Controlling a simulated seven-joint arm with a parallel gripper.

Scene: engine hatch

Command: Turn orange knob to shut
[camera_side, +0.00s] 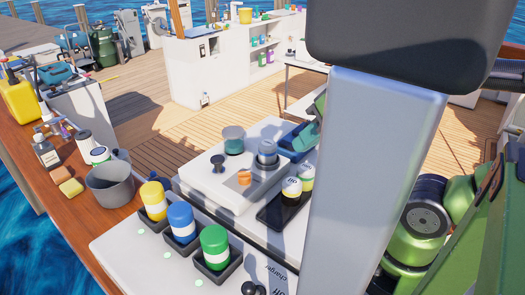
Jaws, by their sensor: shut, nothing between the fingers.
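The orange knob (244,177) is small in the side view, on a greyish patch of the raised white hatch top (205,187). Its exact turn angle is too small to tell. A dark knob-like piece (217,163) stands just left of it. A round grey-blue cap (267,152) is behind it to the right, and a dark teal cup-like part (233,140) is behind it. I cannot make out my gripper in this view. Nothing is seen touching the orange knob.
A large grey upright (372,160) blocks much of the right side. Yellow, blue and green jars (214,247) stand in dark holders in front. A dark tray (286,211) with small jars lies right of the hatch. A grey pot (110,185) stands left. Green machinery (425,225) fills the right.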

